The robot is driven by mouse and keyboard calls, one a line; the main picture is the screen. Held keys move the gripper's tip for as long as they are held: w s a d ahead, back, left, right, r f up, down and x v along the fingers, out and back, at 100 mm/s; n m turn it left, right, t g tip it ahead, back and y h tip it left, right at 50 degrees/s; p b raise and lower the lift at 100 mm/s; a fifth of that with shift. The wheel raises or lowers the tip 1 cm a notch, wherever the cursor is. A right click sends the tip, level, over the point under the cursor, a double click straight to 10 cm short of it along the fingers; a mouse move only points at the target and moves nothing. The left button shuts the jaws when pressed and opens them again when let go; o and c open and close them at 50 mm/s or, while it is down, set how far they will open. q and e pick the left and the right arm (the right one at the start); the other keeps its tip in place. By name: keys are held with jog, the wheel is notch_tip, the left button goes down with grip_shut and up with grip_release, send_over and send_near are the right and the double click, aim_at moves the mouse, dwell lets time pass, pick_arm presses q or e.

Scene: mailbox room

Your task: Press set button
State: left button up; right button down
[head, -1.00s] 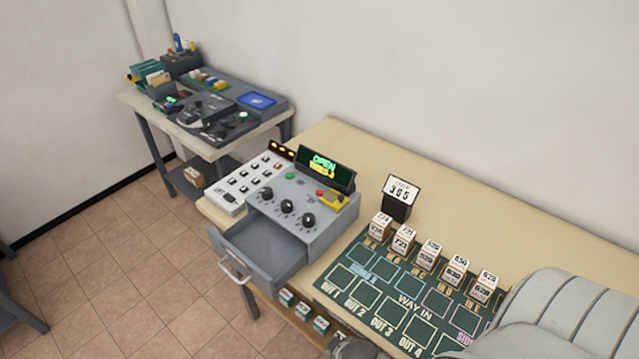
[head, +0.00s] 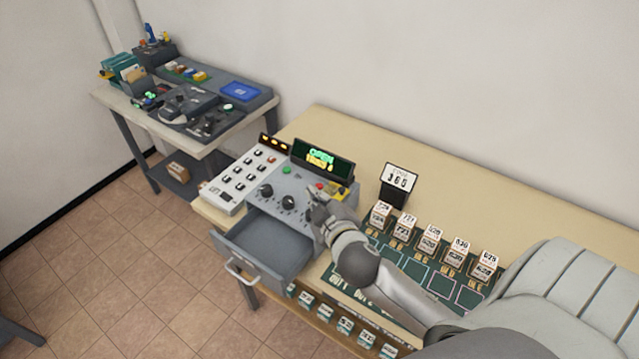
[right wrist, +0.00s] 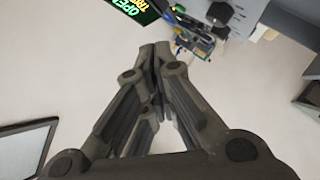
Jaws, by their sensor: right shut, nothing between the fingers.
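A grey control box (head: 318,231) stands on the table with black knobs (head: 288,202), a green button (head: 285,170) and a red button near its back edge. Its display (head: 322,160) reads "OPEN" over a smaller yellow line. I cannot read a label that marks the set button. My right gripper (head: 319,203) is shut and empty, over the right part of the box's top, hiding the right knob. I cannot tell whether it touches the box. My left gripper is not in view.
The box's drawer (head: 262,250) hangs open at the front. A white keypad (head: 240,180) is left of the box. A number card (head: 398,177) and several labelled blocks on a green board (head: 418,262) stand to the right. A side table (head: 100,97) is behind left.

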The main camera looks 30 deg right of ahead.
jog(key=w+a+r+n+t+y, duration=0.3)
jog(key=w+r+n+t+y, duration=0.25)
jog(key=w+r+n, duration=0.35)
jog(key=n+g+y, duration=0.3)
jog(key=n+g, duration=0.9)
jog(key=n, duration=0.6)
send_over(321, 185)
notch_tip(321, 185, down, 6)
jog(key=shift+w+d+f+t, duration=0.1)
jog(key=shift+w+d+t, duration=0.15)
jog(key=shift+w, duration=0.1)
notch_tip(321, 185, down, 9)
jog(key=b, duration=0.6)
